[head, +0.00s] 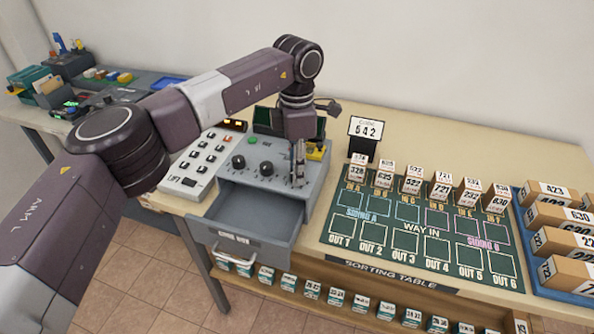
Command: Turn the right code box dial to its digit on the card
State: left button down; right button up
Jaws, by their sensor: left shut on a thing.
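The grey code box (226,167) stands on the table with two black dials showing, the left dial (238,162) and the middle dial (266,168). My left gripper (297,180) reaches down from above at the box's right side. It is shut on the right dial, which its fingers mostly hide; I cannot read that dial's setting. The code card (366,129) stands upright behind and to the right, reading 542. The code box drawer (243,240) is open at the front and looks empty. My right gripper is out of view.
A keypad panel (203,155) stands left of the code box. A green sorting mat (405,252) with several numbered boxes (441,188) lies to the right, beside a blue tray (523,240) of parcels. A yellow item (316,151) is close behind my left gripper.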

pick_arm(q)
jog(key=m, duration=0.5)
jog(key=shift+w+r+m, duration=0.1)
jog(key=shift+r+m, duration=0.05)
jog(key=shift+m, duration=0.15)
dwell(0.5)
jog(key=c, duration=1.6)
grip_release()
notch_tip(320, 180, up, 12)
jog(key=shift+f, duration=0.1)
